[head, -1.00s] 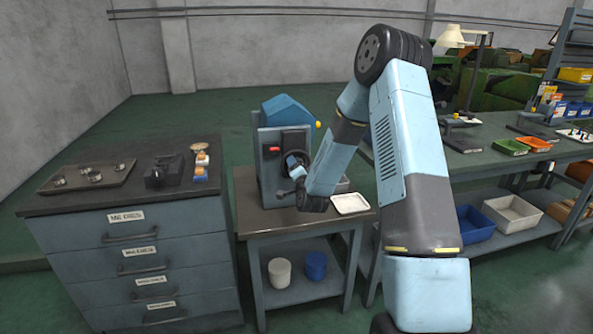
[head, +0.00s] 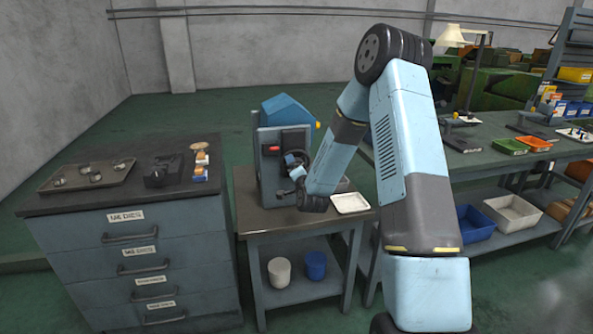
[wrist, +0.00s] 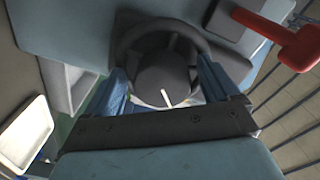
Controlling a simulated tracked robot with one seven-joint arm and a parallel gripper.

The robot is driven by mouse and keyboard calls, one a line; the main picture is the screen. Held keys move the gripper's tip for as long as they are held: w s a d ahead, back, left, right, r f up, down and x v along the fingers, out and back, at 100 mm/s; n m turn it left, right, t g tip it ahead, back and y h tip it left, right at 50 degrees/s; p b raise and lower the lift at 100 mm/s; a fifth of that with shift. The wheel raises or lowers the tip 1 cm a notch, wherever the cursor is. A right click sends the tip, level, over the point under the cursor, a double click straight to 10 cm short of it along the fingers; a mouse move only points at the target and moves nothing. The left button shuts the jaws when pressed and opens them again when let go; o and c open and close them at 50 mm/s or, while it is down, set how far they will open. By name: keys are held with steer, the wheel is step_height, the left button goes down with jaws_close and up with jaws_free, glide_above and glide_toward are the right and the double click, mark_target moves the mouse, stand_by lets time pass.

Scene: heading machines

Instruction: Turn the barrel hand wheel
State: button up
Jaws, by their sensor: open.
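The barrel hand wheel (wrist: 120,47) is a dark ring around a dark round hub (wrist: 163,75) with a pale mark, on the front of the blue-grey machine (head: 268,165). In the wrist view my gripper (wrist: 163,85) is open, with one blue finger on each side of the hub, over the lower part of the wheel. I cannot tell whether the fingers touch it. In the head view my gripper (head: 294,163) is small at the machine's front, and the arm hides part of the wheel.
A red handle (wrist: 285,38) sticks out close by at the upper right in the wrist view. A white tray (head: 350,203) lies on the small table (head: 262,222). A drawer cabinet (head: 135,250) stands to the left, a long workbench (head: 480,157) to the right.

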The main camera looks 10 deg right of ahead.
steer(key=s, duration=1.3)
steer(key=shift+s, duration=0.35)
steer(key=shift+r, duration=0.1)
